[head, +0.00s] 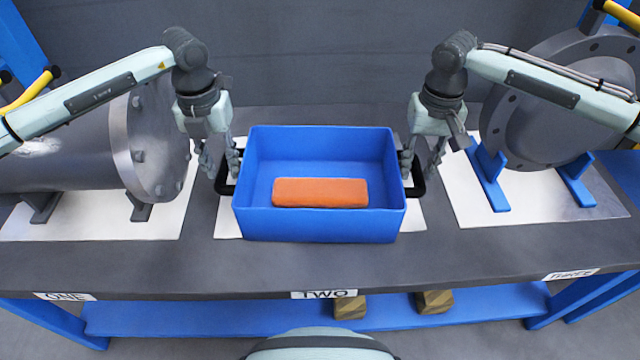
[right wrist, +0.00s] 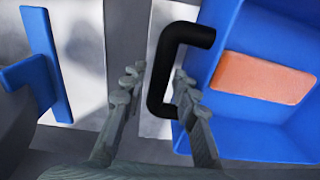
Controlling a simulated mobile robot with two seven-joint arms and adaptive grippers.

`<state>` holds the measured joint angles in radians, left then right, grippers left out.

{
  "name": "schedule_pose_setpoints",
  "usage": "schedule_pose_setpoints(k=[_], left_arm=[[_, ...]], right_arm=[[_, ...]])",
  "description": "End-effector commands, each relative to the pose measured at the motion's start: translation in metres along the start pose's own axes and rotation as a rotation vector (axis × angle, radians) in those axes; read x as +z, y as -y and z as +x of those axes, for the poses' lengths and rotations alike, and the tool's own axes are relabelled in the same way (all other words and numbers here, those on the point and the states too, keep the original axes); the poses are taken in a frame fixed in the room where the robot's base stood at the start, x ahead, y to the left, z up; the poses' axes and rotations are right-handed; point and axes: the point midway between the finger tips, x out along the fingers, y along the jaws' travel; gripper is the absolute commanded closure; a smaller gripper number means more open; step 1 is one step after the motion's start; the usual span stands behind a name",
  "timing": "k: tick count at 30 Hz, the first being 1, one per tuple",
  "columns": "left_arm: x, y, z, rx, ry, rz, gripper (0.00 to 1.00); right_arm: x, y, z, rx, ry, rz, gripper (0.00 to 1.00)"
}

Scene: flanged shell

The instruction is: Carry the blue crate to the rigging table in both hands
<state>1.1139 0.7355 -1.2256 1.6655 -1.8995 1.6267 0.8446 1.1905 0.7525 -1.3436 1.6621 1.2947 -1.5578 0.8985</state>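The blue crate (head: 320,224) stands upright on the grey bench (head: 330,268), on a white sheet at the spot labelled TWO. An orange block (head: 320,192) lies inside it. Black handles stick out from its left (head: 224,186) and right (head: 418,186) sides. My left gripper (head: 221,160) is open at the left handle, one finger on each side. My right gripper (head: 422,160) is open at the right handle; in the right wrist view its fingers (right wrist: 158,92) stand apart with the handle (right wrist: 158,75) between them. I cannot tell whether any finger touches. No table is marked as the rigging table.
A grey flanged cylinder (head: 75,155) lies on the bench at left, by label ONE. A grey flanged part (head: 550,110) stands on blue supports (head: 489,178) at right, by label THREE. A grey wall is behind. Wooden blocks (head: 435,301) sit on the blue lower shelf.

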Motion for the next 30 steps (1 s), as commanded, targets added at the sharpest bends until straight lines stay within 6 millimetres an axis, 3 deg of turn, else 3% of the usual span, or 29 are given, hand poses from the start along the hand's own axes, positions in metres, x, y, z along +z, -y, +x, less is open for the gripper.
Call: schedule_pose_setpoints(k=[5, 13, 21, 30], left_arm=[[0.0, -0.0001, 0.0114, 0.001, 0.001, 0.001, 0.71], [0.0001, 0.0, 0.0127, 0.001, 0.001, 0.0, 0.71], [0.0001, 0.0, 0.0123, 0.001, 0.001, 0.0, 1.0], [0.0002, -0.0001, 0.0121, 0.001, 0.001, 0.0, 1.0]], right_arm=[[0.0002, 0.0001, 0.0116, 0.0, 0.0, -0.001, 0.71], [0.0002, 0.0001, 0.0128, 0.0, 0.0, 0.0, 0.71], [0.0001, 0.0001, 0.0125, 0.0, 0.0, 0.0, 1.0], [0.0, 0.0, 0.0122, 0.0, 0.0, 0.0, 1.0]])
